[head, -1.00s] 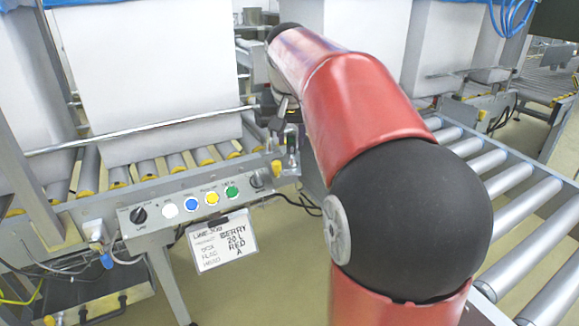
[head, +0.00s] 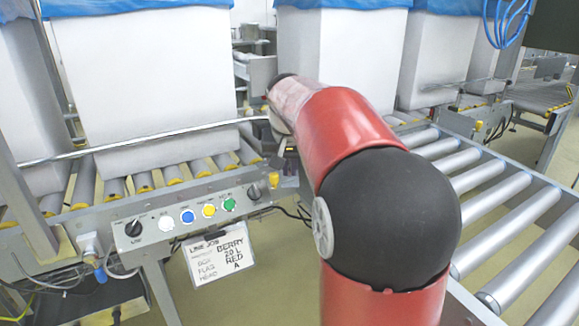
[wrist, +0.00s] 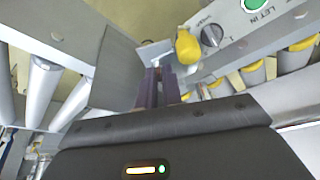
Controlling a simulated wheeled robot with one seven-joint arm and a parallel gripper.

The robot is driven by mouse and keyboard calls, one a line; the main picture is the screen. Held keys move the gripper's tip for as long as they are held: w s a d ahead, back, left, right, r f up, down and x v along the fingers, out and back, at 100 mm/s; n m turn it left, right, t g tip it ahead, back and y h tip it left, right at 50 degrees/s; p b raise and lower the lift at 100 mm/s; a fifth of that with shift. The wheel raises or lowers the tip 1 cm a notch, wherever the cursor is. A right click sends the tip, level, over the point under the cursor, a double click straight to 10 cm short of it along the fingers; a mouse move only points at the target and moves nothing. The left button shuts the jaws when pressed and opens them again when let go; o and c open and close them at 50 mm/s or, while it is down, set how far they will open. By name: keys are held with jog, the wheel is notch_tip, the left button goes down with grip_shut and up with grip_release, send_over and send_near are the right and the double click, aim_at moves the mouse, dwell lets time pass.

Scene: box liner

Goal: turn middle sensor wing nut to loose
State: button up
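A yellow knob-like part (wrist: 187,45), possibly the wing nut, stands at the end of the control panel in the wrist view. It also shows in the head view (head: 273,180). Its wings and turn position are too small to tell. My gripper (wrist: 162,75) has its dark purple fingers close together, just below and left of the yellow part, apparently apart from it. Whether a narrow gap lies between the fingers is unclear. I cannot make out a separate sensor.
The grey control panel (head: 150,222) carries a black knob and coloured buttons, with a handwritten card (head: 218,255) below. A white lined box (head: 145,85) stands on rollers behind a metal rail (head: 130,142). Another roller conveyor (head: 500,210) runs at right.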

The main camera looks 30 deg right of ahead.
grip_shut()
jog(key=shift+n+p, duration=0.3)
jog(key=o, duration=0.5)
grip_release()
jog(key=p+v, duration=0.1)
jog(key=v, duration=0.6)
jog(key=shift+s+r, duration=0.25)
jog(key=shift+r, duration=0.1)
